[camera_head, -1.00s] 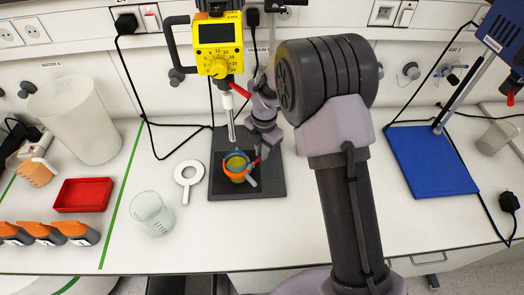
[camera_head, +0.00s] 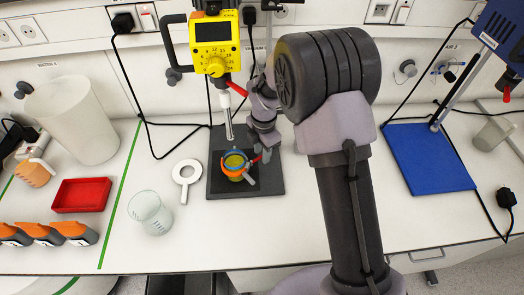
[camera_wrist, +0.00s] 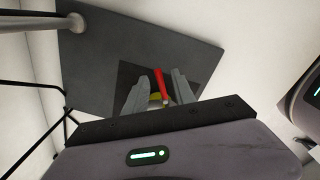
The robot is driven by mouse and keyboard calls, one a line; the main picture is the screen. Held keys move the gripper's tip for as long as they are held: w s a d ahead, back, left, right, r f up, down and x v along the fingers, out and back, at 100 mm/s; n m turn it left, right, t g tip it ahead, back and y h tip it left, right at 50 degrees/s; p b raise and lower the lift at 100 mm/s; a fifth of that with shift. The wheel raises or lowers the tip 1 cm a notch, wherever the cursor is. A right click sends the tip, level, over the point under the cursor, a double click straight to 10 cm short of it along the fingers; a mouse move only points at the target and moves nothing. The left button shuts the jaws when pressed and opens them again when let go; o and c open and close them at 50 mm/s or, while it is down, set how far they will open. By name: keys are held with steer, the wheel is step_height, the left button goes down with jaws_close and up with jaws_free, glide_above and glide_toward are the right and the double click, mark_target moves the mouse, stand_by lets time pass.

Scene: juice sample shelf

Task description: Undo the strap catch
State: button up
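A beaker of yellow-green liquid (camera_head: 234,162) stands on the dark base plate of the yellow stirrer, with an orange and blue strap around it. A small red catch (camera_head: 257,159) shows at its right side, close to my gripper (camera_head: 251,168). In the wrist view, my gripper (camera_wrist: 160,78) has its two grey fingers apart on either side of the red catch (camera_wrist: 162,86). Gaps show between the catch and the fingertips. A little of the yellow liquid shows low between the fingers; the rest of the beaker is hidden by the gripper.
The yellow stirrer (camera_head: 215,45) and its metal shaft (camera_head: 229,118) stand just left of my arm. A blue plate (camera_head: 430,160) is at the right; bench between is clear.

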step_height(320, 180, up, 17)
steer(key=p, duration=0.4)
steer(key=shift+s+d+r, duration=0.2)
steer(key=shift+s, duration=0.15)
steer(key=s+d+r+m+t+y+b, duration=0.1)
steer(key=s+d+m+t+b, duration=0.1)
steer(key=s+m+b, duration=0.55)
steer(key=s+d+r+m+t+b, duration=0.1)
steer(key=s+d+m+b, duration=0.25)
steer(key=s+m, duration=0.6)
steer(key=s+f+m+t+b, duration=0.2)
steer(key=s+f+m+b, duration=0.2)
steer(key=s+m, duration=0.5)
steer(key=shift+s+f+m+y, duration=0.2)
steer(key=shift+f+m+y, duration=0.25)
steer(key=shift+m, duration=0.75)
